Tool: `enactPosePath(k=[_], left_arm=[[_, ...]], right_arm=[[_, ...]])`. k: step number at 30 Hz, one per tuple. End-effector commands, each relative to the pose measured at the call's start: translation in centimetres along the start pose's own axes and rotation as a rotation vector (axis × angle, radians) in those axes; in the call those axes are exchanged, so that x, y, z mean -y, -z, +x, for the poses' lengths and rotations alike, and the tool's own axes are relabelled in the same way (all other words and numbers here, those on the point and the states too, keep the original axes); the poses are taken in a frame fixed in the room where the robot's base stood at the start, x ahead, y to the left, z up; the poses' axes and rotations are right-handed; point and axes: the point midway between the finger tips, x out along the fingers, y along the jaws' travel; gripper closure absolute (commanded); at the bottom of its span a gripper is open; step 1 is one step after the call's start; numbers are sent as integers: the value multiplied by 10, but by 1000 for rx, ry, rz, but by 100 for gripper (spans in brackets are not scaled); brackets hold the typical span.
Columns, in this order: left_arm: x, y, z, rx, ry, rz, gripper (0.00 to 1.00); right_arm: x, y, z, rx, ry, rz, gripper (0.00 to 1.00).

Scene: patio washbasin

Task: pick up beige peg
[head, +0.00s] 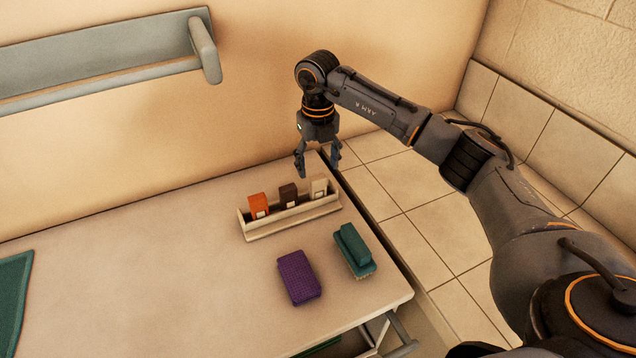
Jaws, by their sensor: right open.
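The beige peg (319,186) stands upright at the right end of a long cream holder (292,220) on the counter. A dark brown peg (288,196) stands in the middle of the holder, and an orange peg (258,206) stands at its left end. My right gripper (318,172) points down, open and empty, above and behind the beige peg in the picture. Its fingers are apart, and I see no contact with the peg. My left gripper is not in view.
A purple sponge (299,277) and a green brush (354,250) lie in front of the holder. A green cloth or mat (14,296) lies at the far left. A grey rail (110,62) is on the wall. The counter's left middle is clear.

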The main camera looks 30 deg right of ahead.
Motion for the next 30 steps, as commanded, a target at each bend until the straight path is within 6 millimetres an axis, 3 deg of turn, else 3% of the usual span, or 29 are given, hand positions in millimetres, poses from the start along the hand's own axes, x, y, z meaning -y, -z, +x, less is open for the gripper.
enactPosePath(k=[5, 10, 15, 23, 27, 30], left_arm=[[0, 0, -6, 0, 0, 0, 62], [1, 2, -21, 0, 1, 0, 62], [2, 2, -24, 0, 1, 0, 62], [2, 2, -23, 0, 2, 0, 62], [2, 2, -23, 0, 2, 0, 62], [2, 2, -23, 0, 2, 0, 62]], right_arm=[[0, 0, 11, -3, -2, -1, 36], [2, -1, 34, -5, -1, 0, 36], [1, -2, 55, 0, -4, -2, 36], [1, -3, 58, 3, -4, -2, 36], [1, -3, 58, 3, -4, -2, 64], [1, -3, 58, 3, -4, -2, 80]])
